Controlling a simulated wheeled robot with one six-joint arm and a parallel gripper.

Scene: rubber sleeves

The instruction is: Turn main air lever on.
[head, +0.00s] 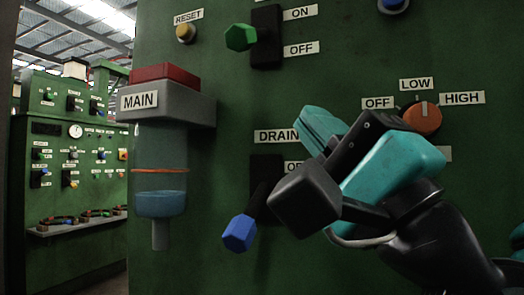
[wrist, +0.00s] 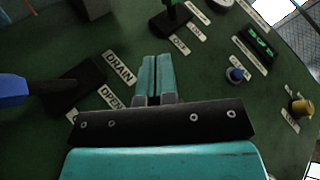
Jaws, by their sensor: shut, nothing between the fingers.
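A lever with a green knob (head: 240,37) sticks out of a black plate (head: 266,50) at the top of the head view. An ON label (head: 299,13) is above an OFF label (head: 301,49) beside it; I cannot tell which setting the lever is in. The plate also shows at the top of the wrist view (wrist: 172,24). The MAIN label (head: 139,101) is on a grey block with a red top, to the lower left. My gripper (head: 306,116) is shut and empty, below and right of the green knob and apart from it; its teal fingers show in the wrist view (wrist: 158,62).
An orange dial (head: 423,118) is at right, a yellow RESET button (head: 186,32) upper left. The panel between my fingers and the green lever looks clear.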

